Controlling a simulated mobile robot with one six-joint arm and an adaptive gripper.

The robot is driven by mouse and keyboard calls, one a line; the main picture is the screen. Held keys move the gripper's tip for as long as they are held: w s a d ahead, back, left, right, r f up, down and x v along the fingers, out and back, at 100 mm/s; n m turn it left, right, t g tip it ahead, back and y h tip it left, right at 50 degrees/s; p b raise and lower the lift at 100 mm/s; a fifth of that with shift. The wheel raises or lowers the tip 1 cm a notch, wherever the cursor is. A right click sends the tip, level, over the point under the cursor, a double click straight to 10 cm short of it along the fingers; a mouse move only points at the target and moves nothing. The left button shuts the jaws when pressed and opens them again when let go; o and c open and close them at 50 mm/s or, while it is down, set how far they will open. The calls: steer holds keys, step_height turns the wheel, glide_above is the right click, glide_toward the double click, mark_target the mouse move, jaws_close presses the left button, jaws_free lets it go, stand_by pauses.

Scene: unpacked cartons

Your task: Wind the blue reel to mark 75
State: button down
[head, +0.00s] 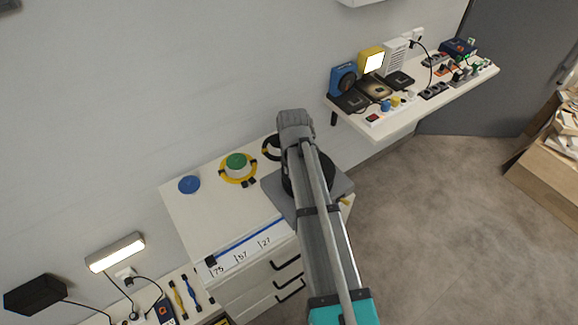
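A blue round disc (189,184), which may be the blue reel, lies flat near the back left of a white cabinet top (205,215). A blue strip (245,240) runs along the cabinet's front edge, with a small black block (211,261) at its left end. Below the strip is a white scale (236,259) marked 75, 57 and 27 from left to right. The black block is close to the 75 mark. My arm rises over the cabinet's right side and hides part of it. I cannot make out my gripper.
A green knob in a yellow ring (238,168) and a black ring (271,148) stand right of the blue disc. The cabinet has drawers with black handles (287,262). A wall shelf (388,125) with devices is at upper right. Floor (430,220) is clear there.

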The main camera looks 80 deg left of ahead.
steer(key=shift+c, duration=2.2)
jaws_free()
steer(key=shift+s, duration=0.15)
steer(key=shift+w, duration=0.2)
steer(key=shift+r, duration=0.15)
